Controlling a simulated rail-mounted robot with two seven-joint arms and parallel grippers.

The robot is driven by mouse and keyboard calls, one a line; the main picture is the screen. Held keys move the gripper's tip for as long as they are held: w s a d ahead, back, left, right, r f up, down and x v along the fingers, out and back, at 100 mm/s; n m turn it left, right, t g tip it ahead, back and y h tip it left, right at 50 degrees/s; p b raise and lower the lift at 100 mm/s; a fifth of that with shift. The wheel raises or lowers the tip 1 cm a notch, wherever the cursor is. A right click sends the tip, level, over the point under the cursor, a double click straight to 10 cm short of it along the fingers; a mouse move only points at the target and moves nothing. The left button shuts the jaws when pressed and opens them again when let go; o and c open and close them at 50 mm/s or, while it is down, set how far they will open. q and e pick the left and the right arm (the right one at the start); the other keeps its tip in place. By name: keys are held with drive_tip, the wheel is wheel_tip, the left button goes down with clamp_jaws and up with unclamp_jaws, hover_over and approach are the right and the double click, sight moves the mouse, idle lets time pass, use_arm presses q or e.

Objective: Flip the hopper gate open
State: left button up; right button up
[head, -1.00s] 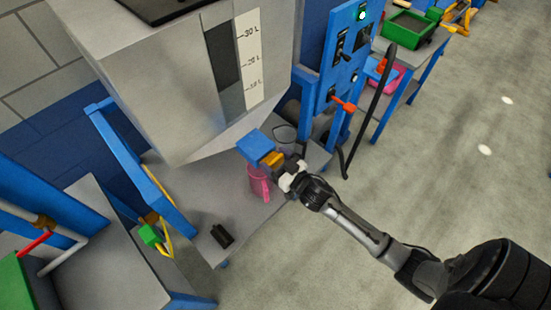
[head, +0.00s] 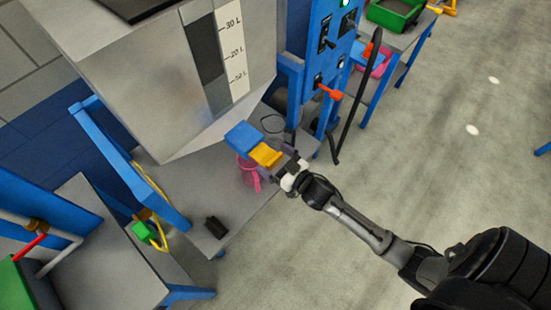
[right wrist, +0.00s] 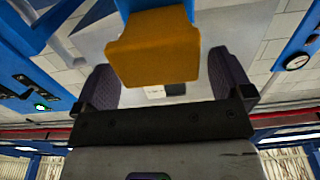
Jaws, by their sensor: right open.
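The hopper (head: 150,90) is a large grey bin with a litre scale on its side. At its lower outlet is the gate, a blue block (head: 243,137) with a yellow handle tab (head: 265,155). My right gripper (head: 282,163) is open at the outer end of the tab. In the right wrist view the yellow tab (right wrist: 155,50) lies between the spread fingers, with gaps on both sides. A pink jug (head: 249,175) stands below the gate on the grey bench, partly hidden. My left gripper is not in view.
A blue control panel (head: 325,45) with switches and a red-orange lever (head: 330,92) stands right of the hopper. A black hose (head: 355,85) hangs beside it. A small black block (head: 216,227) lies on the bench. The floor at right is clear.

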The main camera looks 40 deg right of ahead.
drive_tip(key=s+d+b, duration=0.1)
drive_tip(key=s+d, duration=0.1)
drive_tip(key=s, duration=1.1)
drive_tip(key=shift+s, duration=0.35)
